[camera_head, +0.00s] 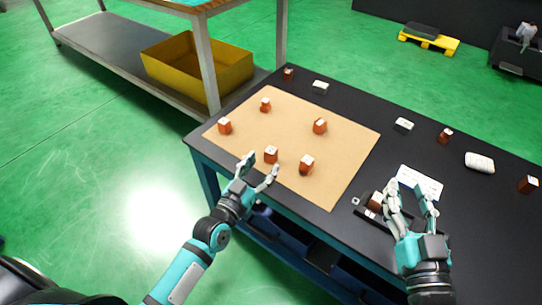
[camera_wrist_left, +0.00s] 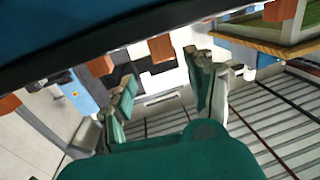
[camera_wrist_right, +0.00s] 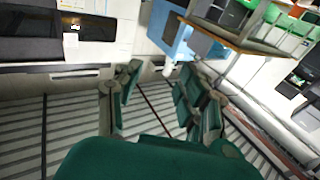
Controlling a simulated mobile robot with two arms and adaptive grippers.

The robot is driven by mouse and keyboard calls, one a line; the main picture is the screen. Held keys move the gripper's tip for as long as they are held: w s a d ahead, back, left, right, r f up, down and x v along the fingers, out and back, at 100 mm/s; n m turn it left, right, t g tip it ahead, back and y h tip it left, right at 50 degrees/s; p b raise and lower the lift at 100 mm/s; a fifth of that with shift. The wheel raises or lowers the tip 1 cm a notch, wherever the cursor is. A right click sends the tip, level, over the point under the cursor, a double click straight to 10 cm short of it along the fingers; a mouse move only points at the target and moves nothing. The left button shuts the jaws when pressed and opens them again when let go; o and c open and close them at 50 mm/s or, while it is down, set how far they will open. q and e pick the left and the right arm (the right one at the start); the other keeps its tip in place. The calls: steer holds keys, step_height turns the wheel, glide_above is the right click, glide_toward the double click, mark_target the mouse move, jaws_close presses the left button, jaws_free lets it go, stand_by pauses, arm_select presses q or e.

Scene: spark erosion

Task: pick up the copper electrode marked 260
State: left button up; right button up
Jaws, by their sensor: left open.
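Several copper electrodes with pale marked tops stand on the table; the markings are too small to read, so I cannot tell which is 260. On the brown mat (camera_head: 335,167) one electrode (camera_head: 271,155) stands between or just beyond the spread fingers of my left gripper (camera_head: 261,168), which is open and empty. Another electrode (camera_head: 306,165) stands just right of it. Others on the mat are a left one (camera_head: 225,126), a back one (camera_head: 265,105) and a right one (camera_head: 320,126). My right gripper (camera_head: 411,201) is open over the table's front right.
A brownish block (camera_head: 376,201) sits in a dark holder beside my right gripper, near a white card (camera_head: 420,183). More electrodes stand at the back left (camera_head: 288,74), right (camera_head: 445,136) and far right (camera_head: 528,184). A white rounded object (camera_head: 479,162) lies at right.

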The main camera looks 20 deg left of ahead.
mark_target(268, 153)
arm_select(q)
steer(key=x, duration=0.1)
steer(key=b+x, duration=0.1)
steer(key=x, duration=0.3)
steer(key=shift+a+f+b, duration=0.15)
steer(key=shift+a+b, duration=0.25)
arm_select(e)
step_height(268, 153, up, 8)
steer(key=s+t+y, duration=0.1)
steer(key=s+t, duration=0.1)
steer(key=t, duration=0.3)
steer(key=shift+s+a+f+y, duration=0.15)
steer(key=shift+s+a+y, duration=0.1)
steer(key=shift+y, duration=0.15)
arm_select(q)
steer(key=shift+c, duration=0.3)
jaws_close()
